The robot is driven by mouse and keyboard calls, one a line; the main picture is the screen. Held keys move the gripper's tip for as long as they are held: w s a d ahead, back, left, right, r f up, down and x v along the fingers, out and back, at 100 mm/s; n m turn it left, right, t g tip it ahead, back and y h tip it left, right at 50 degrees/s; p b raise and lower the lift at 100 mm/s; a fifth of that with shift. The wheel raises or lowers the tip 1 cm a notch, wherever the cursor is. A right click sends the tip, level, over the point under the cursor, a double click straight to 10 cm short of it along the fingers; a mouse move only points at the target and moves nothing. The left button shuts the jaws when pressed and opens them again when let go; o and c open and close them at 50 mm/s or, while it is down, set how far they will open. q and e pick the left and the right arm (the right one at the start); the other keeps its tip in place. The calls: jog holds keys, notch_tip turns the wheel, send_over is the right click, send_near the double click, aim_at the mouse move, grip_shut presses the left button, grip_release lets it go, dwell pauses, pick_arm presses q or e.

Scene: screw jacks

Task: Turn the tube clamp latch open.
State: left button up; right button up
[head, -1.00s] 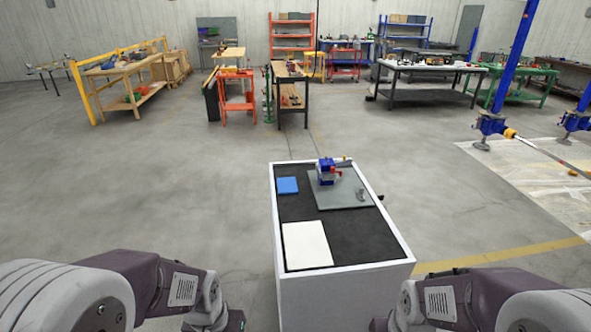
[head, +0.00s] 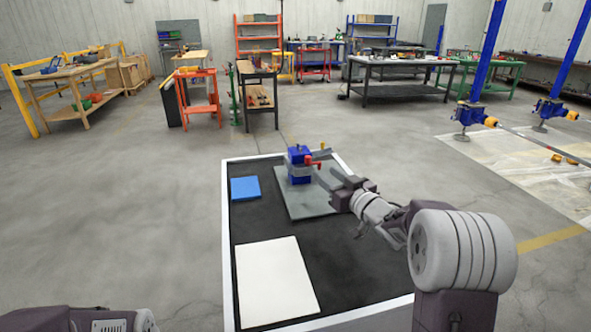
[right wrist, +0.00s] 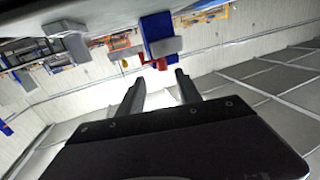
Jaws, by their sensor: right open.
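The tube clamp is a blue block with a grey band (head: 300,172) on a grey plate (head: 310,202) at the far part of the cart top. Its red latch (head: 318,157) sticks out to the right near the top of the block. My right gripper (head: 328,177) is open and empty, just right of and in front of the clamp. In the right wrist view the red latch (right wrist: 157,64) shows just beyond the gap between the open fingers (right wrist: 159,77), with the blue block (right wrist: 157,30) behind. I cannot tell whether they touch. My left gripper is out of view.
A blue pad (head: 245,188) lies left of the plate and a white sheet (head: 275,280) lies nearer on the black cart top. Workbenches and blue jacks (head: 470,114) stand well away.

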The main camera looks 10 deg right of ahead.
aim_at(310, 160)
jog(key=p+x, duration=0.6)
jog(key=x, duration=0.1)
jog(key=shift+a+r, duration=0.15)
jog(key=shift+r, duration=0.25)
jog(key=shift+w+a, duration=0.15)
jog(key=shift+w, duration=0.45)
grip_shut()
